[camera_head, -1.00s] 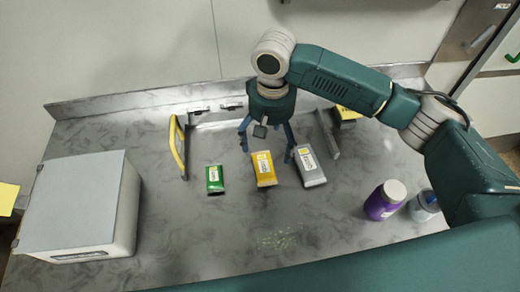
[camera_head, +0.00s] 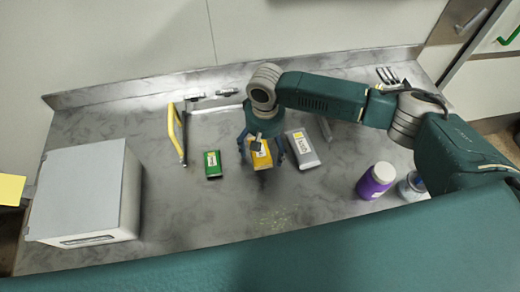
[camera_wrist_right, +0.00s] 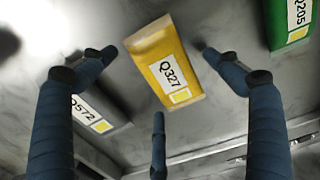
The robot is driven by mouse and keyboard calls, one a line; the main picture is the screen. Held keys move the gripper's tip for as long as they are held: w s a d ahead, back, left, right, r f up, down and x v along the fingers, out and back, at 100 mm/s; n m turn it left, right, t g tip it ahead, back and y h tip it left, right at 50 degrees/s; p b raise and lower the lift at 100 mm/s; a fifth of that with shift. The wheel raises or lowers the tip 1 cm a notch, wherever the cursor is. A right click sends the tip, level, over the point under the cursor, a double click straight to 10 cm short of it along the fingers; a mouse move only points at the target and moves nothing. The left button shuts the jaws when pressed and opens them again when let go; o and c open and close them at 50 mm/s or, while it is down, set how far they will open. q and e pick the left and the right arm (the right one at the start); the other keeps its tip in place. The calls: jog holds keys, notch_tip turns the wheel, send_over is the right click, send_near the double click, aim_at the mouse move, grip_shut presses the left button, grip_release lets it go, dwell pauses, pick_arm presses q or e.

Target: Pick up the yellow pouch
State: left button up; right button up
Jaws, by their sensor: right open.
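The yellow pouch (camera_head: 262,161) lies on the grey counter between a green pouch (camera_head: 212,164) and a grey pouch (camera_head: 302,149). My right gripper (camera_head: 262,153) is over it, with blue fingers spread to its left and right and its far part hidden. In the right wrist view the yellow pouch (camera_wrist_right: 172,72), labelled Q327, sits between the spread fingers (camera_wrist_right: 155,60), and I see no clear contact. The gripper is open and empty. My left gripper is not in view.
A large grey-white box (camera_head: 85,195) stands at the left. A yellow-handled frame (camera_head: 178,132) stands behind the green pouch. A purple jar (camera_head: 376,181) and a smaller container (camera_head: 411,187) stand at the right. The front middle of the counter is clear.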

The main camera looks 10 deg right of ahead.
jog(key=shift+c, duration=0.3)
jog(key=c, duration=1.2)
jog(key=shift+c, duration=0.2)
jog(key=shift+r, duration=0.1)
